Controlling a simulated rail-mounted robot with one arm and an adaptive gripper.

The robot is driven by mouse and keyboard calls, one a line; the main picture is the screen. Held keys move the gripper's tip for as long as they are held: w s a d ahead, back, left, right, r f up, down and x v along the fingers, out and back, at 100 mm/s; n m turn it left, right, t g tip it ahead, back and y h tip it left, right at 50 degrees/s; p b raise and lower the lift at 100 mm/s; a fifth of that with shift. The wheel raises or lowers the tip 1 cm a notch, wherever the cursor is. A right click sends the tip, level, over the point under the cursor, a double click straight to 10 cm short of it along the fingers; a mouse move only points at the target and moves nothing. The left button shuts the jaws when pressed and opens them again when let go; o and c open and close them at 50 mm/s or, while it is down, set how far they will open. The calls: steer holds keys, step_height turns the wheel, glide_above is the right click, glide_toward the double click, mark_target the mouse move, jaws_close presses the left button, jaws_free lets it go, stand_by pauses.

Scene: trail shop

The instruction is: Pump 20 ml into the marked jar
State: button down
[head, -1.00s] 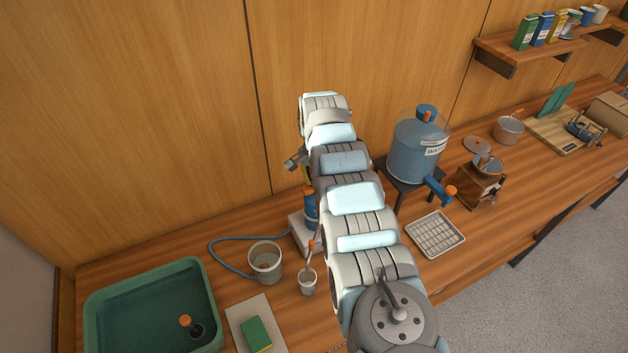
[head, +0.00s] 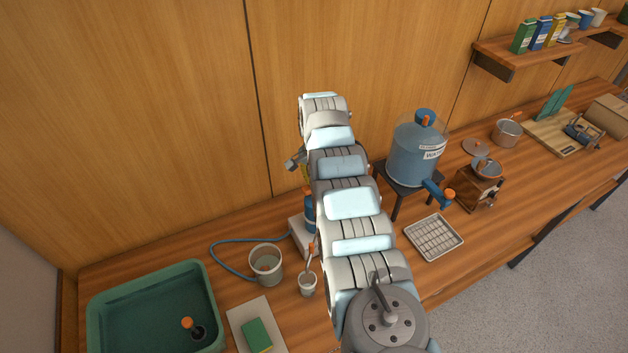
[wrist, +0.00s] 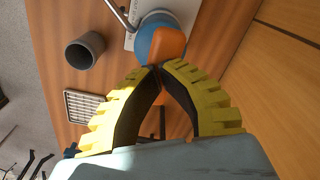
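The pump (head: 309,213) is a blue bottle with an orange top on a white base, partly hidden behind my arm in the head view. In the wrist view, its orange top (wrist: 170,45) and round blue body (wrist: 154,22) lie just beyond my fingertips. My gripper (wrist: 156,68) has yellow ribbed fingers with the tips together, right at the orange top; I cannot tell whether they touch it. No object shows between the fingers. A plain grey cup (wrist: 86,50) stands on the counter beside the pump; no mark is visible on it. My arm hides most of the gripper in the head view.
A blue hose (head: 228,242) runs between the pump's base and a clear beaker (head: 265,265). A small cup (head: 307,284) holds a stick-like tool. A green basin (head: 100,338) is left, a wire tray (head: 458,238) and blue water tank (head: 412,160) right.

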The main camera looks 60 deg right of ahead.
steer(key=shift+r+p, duration=0.7)
steer(key=shift+r, duration=1.25)
steer(key=shift+f+b, duration=2.15)
steer(key=shift+f, duration=1.1)
steer(key=shift+r, duration=0.1)
steer(key=shift+r+p, duration=0.8)
steer(key=shift+r, duration=2.3)
steer(key=shift+r, duration=0.15)
steer(key=shift+r, duration=2.9)
